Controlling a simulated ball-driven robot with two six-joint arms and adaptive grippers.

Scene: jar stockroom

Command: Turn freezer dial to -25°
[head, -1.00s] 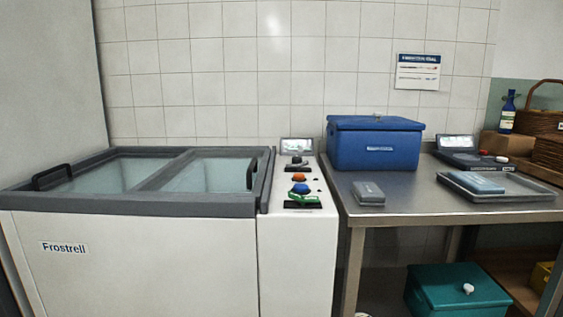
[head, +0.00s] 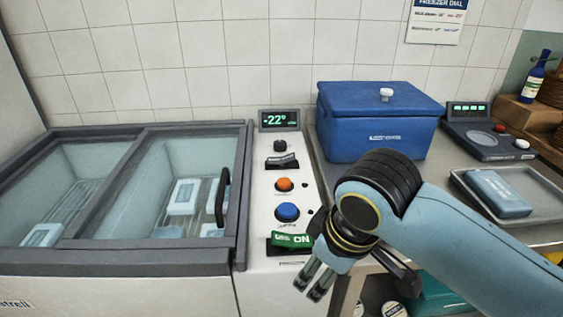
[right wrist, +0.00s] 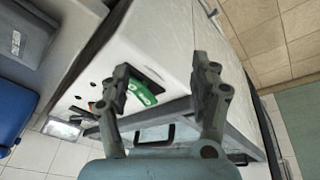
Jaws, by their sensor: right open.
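The freezer's control panel (head: 262,205) stands at the centre of the head view. Its display (head: 279,120) reads -22° in green digits. The black dial (head: 280,146) sits just below the display, with nothing touching it. My right gripper (head: 308,286) is in front of the panel's near end, low and well short of the dial. It is open and empty, with its fingers pointing down. In the right wrist view its two fingers (right wrist: 160,65) are spread, with the green switch (right wrist: 141,93) beyond them. My left gripper is not in view.
The panel also has an orange button (head: 284,184), a blue button (head: 287,212) and a green ON switch (head: 292,240). The glass-lidded freezer (head: 110,268) is on the left. A blue cooler box (head: 378,135) and a tray (head: 468,185) stand on the steel table at right.

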